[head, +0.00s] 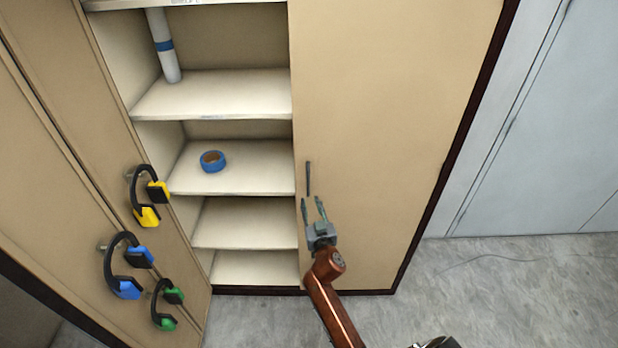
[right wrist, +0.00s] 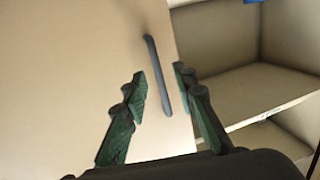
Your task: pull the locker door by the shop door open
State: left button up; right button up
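The closed locker door (head: 385,110) is a tan panel on the right of the locker, beside the grey shop door. Its dark vertical bar handle (head: 308,178) sits near the door's left edge. My right gripper (head: 312,203) is open just below the handle in the head view. In the right wrist view the handle (right wrist: 157,75) runs up from between the open fingertips (right wrist: 160,88), with no finger seen closed on it. Whether the fingers are level with the handle in depth is hard to tell. My left gripper is not in view.
Open shelves hold a blue tape roll (head: 213,161) and a white tube (head: 163,45). The left locker door (head: 60,120) stands open with yellow, blue and green earmuffs (head: 147,197) hung on it. The grey shop door (head: 565,130) is at right. Bare floor (head: 520,290) lies in front.

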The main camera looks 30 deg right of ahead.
aim_at(308, 182)
jog(key=shift+t+h, duration=0.3)
jog(key=w+d+r, duration=0.1)
jog(key=w, duration=0.1)
jog(key=w+r, duration=0.1)
jog(key=w, duration=0.1)
jog(key=w+d+r, duration=0.1)
jog(key=r, duration=0.1)
jog(key=shift+w+d, duration=0.35)
jog(key=shift+w, duration=0.05)
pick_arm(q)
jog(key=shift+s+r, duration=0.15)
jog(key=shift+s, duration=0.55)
pick_arm(e)
jog(key=shift+x, duration=0.75)
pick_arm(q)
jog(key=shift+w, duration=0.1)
pick_arm(e)
jog(key=shift+c, duration=0.3)
grip_shut()
